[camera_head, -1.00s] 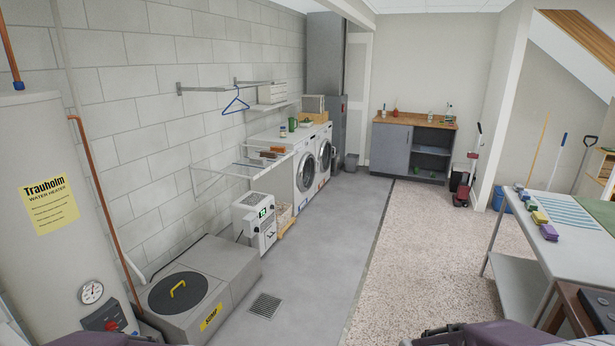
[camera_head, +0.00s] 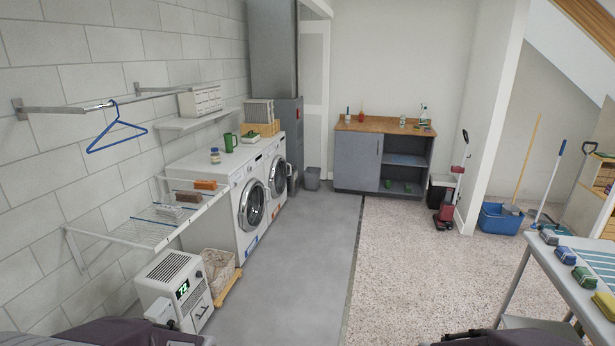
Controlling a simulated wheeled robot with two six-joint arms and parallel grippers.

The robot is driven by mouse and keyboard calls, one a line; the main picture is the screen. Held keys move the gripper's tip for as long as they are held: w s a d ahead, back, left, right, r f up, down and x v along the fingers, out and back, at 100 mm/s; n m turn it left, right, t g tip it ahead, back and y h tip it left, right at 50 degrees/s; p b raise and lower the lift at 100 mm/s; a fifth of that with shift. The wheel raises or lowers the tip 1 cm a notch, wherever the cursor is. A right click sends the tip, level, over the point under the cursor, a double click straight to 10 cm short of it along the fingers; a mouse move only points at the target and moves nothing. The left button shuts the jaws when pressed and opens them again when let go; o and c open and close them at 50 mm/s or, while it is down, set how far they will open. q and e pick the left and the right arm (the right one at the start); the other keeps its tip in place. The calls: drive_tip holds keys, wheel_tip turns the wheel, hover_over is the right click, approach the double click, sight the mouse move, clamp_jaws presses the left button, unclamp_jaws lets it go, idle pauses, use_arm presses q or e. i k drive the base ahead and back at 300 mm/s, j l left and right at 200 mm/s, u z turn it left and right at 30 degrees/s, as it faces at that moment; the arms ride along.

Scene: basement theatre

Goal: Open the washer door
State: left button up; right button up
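Two white front-loading machines stand side by side along the left block wall. The nearer machine (camera_head: 224,205) has a round door (camera_head: 251,204) with a dark glass and a silver ring. The farther machine (camera_head: 270,160) has a similar round door (camera_head: 279,175). Both doors look shut. I cannot tell which machine is the washer. Parts of my two arms show at the bottom edge, at the left and at the right of the middle, well short of the machines. Neither gripper's fingers can be seen.
A wire rack (camera_head: 150,228) juts from the wall. The grey floor (camera_head: 300,270) in front of the machines is clear. A table (camera_head: 570,268) stands at right.

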sight(254, 183)
drive_tip(key=i, duration=3.5)
drive_tip(key=i+l+u, duration=0.2)
drive_tip(key=i+u, duration=0.25)
drive_tip(key=i, duration=0.3)
drive_tip(key=i+l+u, duration=0.5)
drive_tip(key=i, duration=0.2)
drive_tip(key=i+l+u, duration=0.45)
drive_tip(key=i+l, duration=0.15)
